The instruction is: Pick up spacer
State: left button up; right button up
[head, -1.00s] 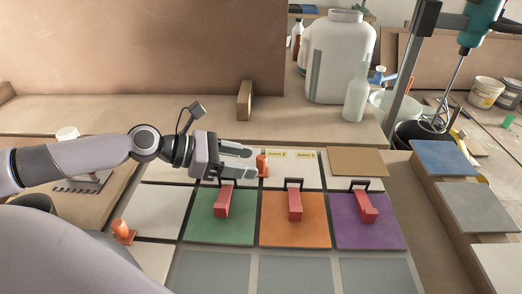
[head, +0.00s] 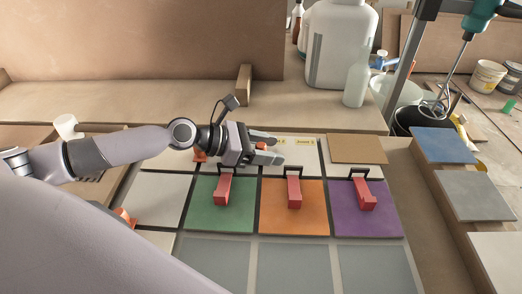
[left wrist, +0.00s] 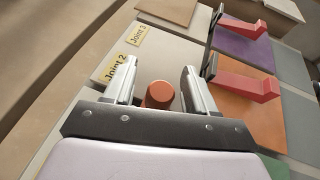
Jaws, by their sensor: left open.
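An orange-red spacer (head: 262,145) stands on the pale tiles in the back row, partly hidden by my left gripper (head: 275,150). In the left wrist view the spacer's round top (left wrist: 159,94) shows between the two open fingers (left wrist: 160,75). There are visible gaps on both sides, so the fingers do not grip it. A second orange spacer (head: 199,155) stands behind the gripper's wrist, partly covered. A third orange spacer (head: 125,215) is at the left edge of the tiles, partly behind my arm. My right gripper is not in view.
Green (head: 238,213), orange (head: 277,220) and purple (head: 350,223) tiles in front carry red-handled tools. Yellow "Joint" labels (left wrist: 121,75) lie on the pale tiles. A brown tile (head: 357,149) is at the back right. A white jug (head: 340,45) stands behind.

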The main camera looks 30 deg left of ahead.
pick_arm(q)
jog(key=shift+w+f, duration=0.1)
jog(key=c, duration=1)
jog(key=shift+c, duration=0.2)
